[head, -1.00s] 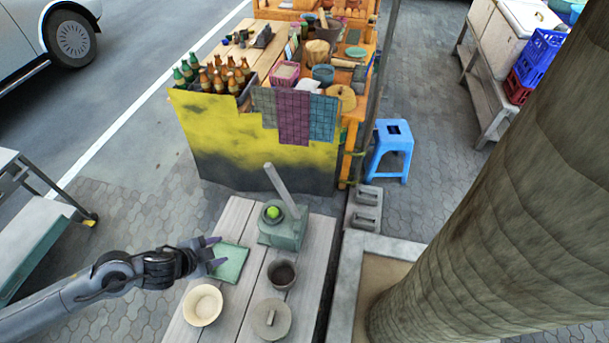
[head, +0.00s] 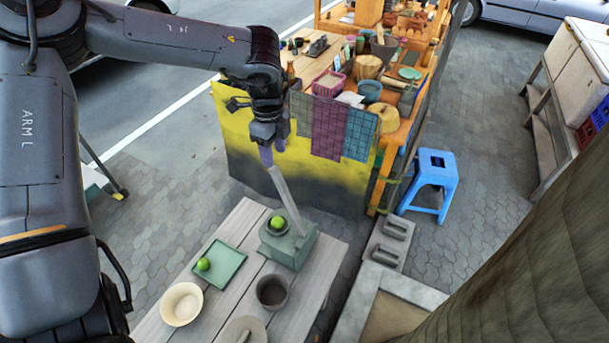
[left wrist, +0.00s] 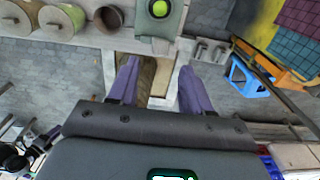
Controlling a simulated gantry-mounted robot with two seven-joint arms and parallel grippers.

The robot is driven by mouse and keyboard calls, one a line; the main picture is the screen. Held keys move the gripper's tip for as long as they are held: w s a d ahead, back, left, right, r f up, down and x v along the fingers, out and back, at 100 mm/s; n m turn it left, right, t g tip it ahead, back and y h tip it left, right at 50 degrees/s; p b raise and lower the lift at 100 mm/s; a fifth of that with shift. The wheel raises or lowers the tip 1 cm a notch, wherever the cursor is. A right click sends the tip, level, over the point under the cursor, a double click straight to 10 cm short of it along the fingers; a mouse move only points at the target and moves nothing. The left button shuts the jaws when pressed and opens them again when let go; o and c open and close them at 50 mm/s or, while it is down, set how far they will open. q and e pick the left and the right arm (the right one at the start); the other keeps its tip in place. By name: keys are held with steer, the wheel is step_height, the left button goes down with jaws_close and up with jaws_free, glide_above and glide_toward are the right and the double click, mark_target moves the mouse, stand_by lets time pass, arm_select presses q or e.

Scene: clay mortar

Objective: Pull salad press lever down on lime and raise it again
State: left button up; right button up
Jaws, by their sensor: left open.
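The green salad press (head: 290,252) stands on the wooden table, with a lime (head: 277,223) in its round cup. Its pale lever (head: 283,192) is raised and leans back to the left. My left gripper (head: 271,154) is open at the upper end of the lever; whether it touches the lever cannot be told. In the left wrist view the purple fingers (left wrist: 158,64) are spread apart, with the press (left wrist: 168,28) and its lime (left wrist: 159,9) beyond them at the top edge. My right gripper is not in view.
A green tray (head: 232,256) with another lime (head: 203,264) lies left of the press. A cream bowl (head: 181,304), a dark cup (head: 271,292) and a round lid (head: 244,331) stand in front. A stall with a yellow cloth (head: 240,150) is behind; a blue stool (head: 430,180) stands right.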

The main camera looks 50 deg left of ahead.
mark_target(278, 178)
arm_select(q)
steer(key=shift+w+d, duration=0.1)
steer(key=shift+w, duration=0.15)
step_height(278, 178, down, 10)
steer(key=shift+s+f+p, duration=0.1)
steer(key=shift+f+p, duration=0.15)
steer(key=shift+p, duration=0.3)
jaws_close()
